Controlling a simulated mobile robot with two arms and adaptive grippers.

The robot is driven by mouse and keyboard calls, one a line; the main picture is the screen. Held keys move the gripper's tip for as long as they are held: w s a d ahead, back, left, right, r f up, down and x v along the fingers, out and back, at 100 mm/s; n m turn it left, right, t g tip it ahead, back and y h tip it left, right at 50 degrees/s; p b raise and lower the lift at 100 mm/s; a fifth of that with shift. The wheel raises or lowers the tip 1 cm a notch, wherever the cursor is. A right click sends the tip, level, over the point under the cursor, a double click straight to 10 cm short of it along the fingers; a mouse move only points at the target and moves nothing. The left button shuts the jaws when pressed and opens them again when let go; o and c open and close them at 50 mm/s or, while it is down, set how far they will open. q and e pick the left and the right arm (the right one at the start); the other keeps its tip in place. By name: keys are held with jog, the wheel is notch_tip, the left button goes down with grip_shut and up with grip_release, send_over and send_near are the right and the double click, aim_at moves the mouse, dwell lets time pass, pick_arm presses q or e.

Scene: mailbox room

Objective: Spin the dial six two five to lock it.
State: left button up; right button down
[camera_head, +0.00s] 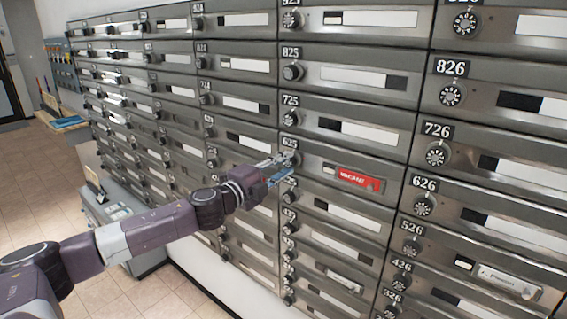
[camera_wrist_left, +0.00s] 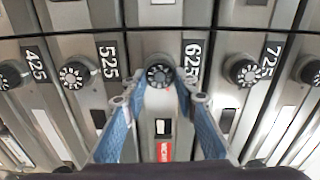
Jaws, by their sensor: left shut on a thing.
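The mailbox 625 shows in the head view with its number plate (camera_head: 290,145) and a red label (camera_head: 358,179) on its door. Its dial (camera_wrist_left: 159,73) is round and dark with a pale marked face, and sits at the middle of the left wrist view, beside the 625 plate (camera_wrist_left: 192,62). My left gripper (camera_head: 284,167) reaches it from the left, and its blue fingers (camera_wrist_left: 159,100) stand on both sides of the dial, shut on it. In the head view the gripper mostly hides this dial. My right gripper is in neither view.
Rows of grey mailboxes with protruding dials surround 625. The 725 dial (camera_head: 291,118) is just above and the 525 dial (camera_wrist_left: 74,75) is close on the other side. A counter with papers (camera_head: 105,212) stands at the left below the boxes. The tiled floor (camera_head: 40,185) is open at left.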

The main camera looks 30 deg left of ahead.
pick_arm(q)
jog(key=m+p, duration=0.1)
jog(key=m, duration=0.3)
jog(key=shift+r+m, duration=0.1)
jog(key=shift+m, duration=0.3)
jog(key=m+p, duration=0.1)
jog(key=m, duration=0.2)
jog(key=shift+a+m, duration=0.1)
jog(key=shift+m, duration=0.2)
jog(key=m+p, duration=0.1)
jog(key=m, duration=0.3)
jog(key=shift+a+m+p, duration=0.1)
jog(key=shift+m+p, duration=0.5)
jog(key=shift+m, duration=1.1)
jog(key=shift+m, duration=0.3)
jog(key=o, duration=0.9)
jog(key=shift+c, duration=0.2)
jog(key=o, duration=0.3)
jog(key=shift+w+f, duration=0.1)
jog(key=shift+f, duration=0.1)
